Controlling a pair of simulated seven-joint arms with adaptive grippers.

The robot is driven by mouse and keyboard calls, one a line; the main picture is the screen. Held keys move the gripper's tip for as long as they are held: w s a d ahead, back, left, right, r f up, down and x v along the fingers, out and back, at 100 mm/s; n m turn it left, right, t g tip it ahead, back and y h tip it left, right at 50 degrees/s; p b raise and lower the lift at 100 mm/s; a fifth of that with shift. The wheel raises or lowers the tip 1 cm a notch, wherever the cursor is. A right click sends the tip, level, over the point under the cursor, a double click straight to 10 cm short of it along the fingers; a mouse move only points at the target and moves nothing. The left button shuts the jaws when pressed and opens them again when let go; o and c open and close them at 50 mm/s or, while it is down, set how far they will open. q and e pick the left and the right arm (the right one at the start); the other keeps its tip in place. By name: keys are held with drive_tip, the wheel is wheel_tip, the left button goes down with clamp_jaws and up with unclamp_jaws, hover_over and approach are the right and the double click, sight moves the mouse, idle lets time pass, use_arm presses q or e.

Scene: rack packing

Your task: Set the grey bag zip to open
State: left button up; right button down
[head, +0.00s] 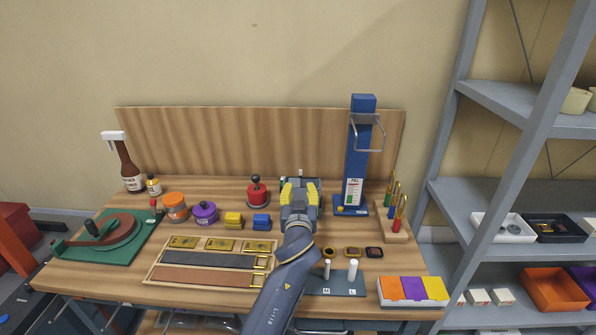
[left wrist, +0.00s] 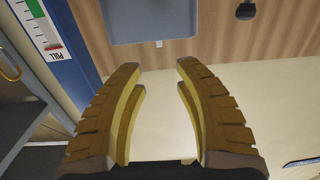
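My left gripper (head: 300,194) is over the middle of the bench. In the left wrist view its yellow fingers (left wrist: 160,85) are apart with nothing between them. Beyond the fingertips at the top of that view is a flat grey body (left wrist: 152,22) with a small pale tab (left wrist: 158,43) at its lower edge. It may be the grey bag, but it is cut off and I cannot make out a zip or its setting. In the head view the gripper hides most of what stands behind it. My right gripper is not in view.
A blue tower (head: 361,150) stands just right of the gripper, and a red pot (head: 257,194) with a black knob stands to its left. A strap tray (head: 156,281), a colourful box (head: 412,302) and a green board (head: 78,248) hold the front and left. A grey shelf (head: 500,107) stands at right.

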sight(300, 171)
use_arm(q)
drive_tip(key=w, duration=1.1)
drive_tip(key=shift+w+d, duration=0.1)
drive_tip(key=shift+w, duration=0.25)
drive_tip(key=shift+o, duration=0.2)
clamp_jaws()
